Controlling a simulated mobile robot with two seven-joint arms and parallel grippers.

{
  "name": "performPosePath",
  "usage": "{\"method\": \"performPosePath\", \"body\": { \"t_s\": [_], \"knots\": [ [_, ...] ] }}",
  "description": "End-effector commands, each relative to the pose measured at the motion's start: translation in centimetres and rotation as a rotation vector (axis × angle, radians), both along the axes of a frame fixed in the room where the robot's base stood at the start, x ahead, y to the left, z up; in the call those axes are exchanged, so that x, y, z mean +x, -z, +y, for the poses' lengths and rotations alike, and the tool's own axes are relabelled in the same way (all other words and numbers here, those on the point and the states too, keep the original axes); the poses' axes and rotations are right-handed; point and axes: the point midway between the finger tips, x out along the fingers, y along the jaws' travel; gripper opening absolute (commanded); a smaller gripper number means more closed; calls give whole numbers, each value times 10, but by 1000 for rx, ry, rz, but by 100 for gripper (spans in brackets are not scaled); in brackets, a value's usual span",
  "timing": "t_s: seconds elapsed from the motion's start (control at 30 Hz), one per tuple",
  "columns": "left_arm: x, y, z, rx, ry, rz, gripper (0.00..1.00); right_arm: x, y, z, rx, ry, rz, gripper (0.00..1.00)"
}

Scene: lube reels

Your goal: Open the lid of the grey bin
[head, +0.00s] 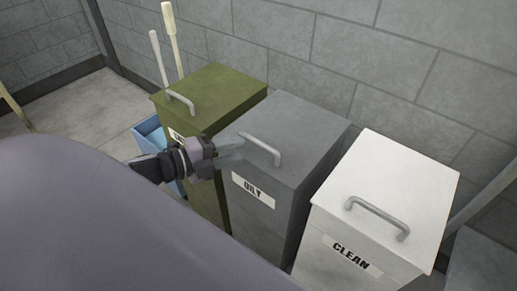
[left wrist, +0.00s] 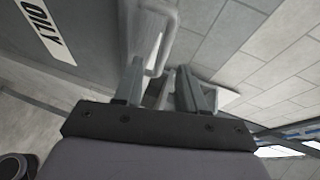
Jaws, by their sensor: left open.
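The grey bin (head: 265,215), labelled OILY, stands between a green bin and a white bin. Its lid (head: 303,118) is shut and carries a light grey bar handle (head: 260,149) near its front edge. My left gripper (head: 238,150) is open beside the left end of this handle. In the left wrist view the handle (left wrist: 172,22) lies just ahead of the open fingers of my left gripper (left wrist: 160,76), its near end close to the gap between them. I cannot tell whether they touch. My right gripper is not in view.
The green bin (head: 222,95) is on the left, with tool handles (head: 171,38) and a blue container (head: 150,135) beyond it. The white bin (head: 395,180), labelled CLEAN, is on the right. A block wall (head: 300,40) stands behind the bins. The space above the lids is clear.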

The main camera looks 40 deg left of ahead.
Motion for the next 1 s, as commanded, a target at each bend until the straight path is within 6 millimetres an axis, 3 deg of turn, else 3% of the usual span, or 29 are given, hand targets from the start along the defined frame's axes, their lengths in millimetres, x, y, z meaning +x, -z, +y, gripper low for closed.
{"method": "performPosePath", "body": {
  "t_s": [1.0],
  "knots": [
    [61,9,-30,31,21,-20,40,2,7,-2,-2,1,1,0]
  ]
}}
